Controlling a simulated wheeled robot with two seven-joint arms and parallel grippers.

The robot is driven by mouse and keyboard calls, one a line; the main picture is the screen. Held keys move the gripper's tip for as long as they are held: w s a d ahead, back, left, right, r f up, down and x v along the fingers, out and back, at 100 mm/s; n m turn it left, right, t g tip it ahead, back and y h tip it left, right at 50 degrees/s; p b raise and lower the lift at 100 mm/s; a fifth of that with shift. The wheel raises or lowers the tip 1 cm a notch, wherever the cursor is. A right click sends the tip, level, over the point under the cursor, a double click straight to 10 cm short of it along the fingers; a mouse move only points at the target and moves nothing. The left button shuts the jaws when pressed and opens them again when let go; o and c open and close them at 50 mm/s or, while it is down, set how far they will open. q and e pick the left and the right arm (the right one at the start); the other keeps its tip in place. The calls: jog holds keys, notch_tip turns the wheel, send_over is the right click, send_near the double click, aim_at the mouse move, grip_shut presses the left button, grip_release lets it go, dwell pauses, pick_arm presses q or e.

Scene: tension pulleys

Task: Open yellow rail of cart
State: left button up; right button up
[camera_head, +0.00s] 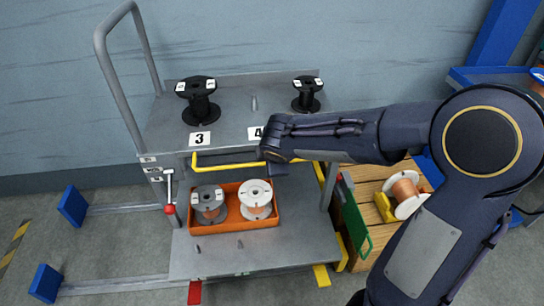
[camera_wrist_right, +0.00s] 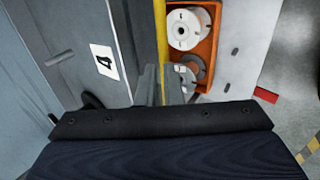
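The cart (camera_head: 224,133) is grey with two shelves. Its yellow rail (camera_head: 215,167) runs along the front edge below the upper shelf, and its right part is hidden behind my right gripper. My right gripper (camera_head: 278,160) reaches in from the right and is at the right part of this rail. In the right wrist view the yellow rail (camera_wrist_right: 161,30) runs down to the fingers (camera_wrist_right: 162,85), which are close together at it. I cannot tell whether they are closed on the rail or only beside it. My left gripper is not in view.
Black spools (camera_head: 199,101) stand on the upper shelf. An orange bin (camera_head: 233,215) with a grey and a white spool sits on the lower shelf. A red-knobbed lever (camera_head: 169,193) is at the left. A wooden crate (camera_head: 368,217) stands close on the right.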

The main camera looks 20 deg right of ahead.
jog(key=o, duration=0.5)
jog(key=p+v, duration=0.3)
jog(key=v, duration=0.4)
jog(key=shift+s+r, duration=0.15)
jog(key=shift+r, duration=0.25)
jog(key=s+m+g+y, duration=0.1)
jog(key=s+m+y, duration=0.4)
jog(key=s+m, duration=1.35)
jog(key=shift+n+y, duration=0.3)
jog(key=shift+n, duration=0.65)
jog(key=s+r+p, duration=0.1)
jog(key=r+p, duration=0.8)
jog(key=p, duration=0.1)
jog(key=r+p, duration=1)
jog(key=s+r+p, duration=0.1)
jog(key=r+p, duration=0.9)
jog(key=shift+s+a, duration=0.1)
jog(key=shift+s, duration=0.2)
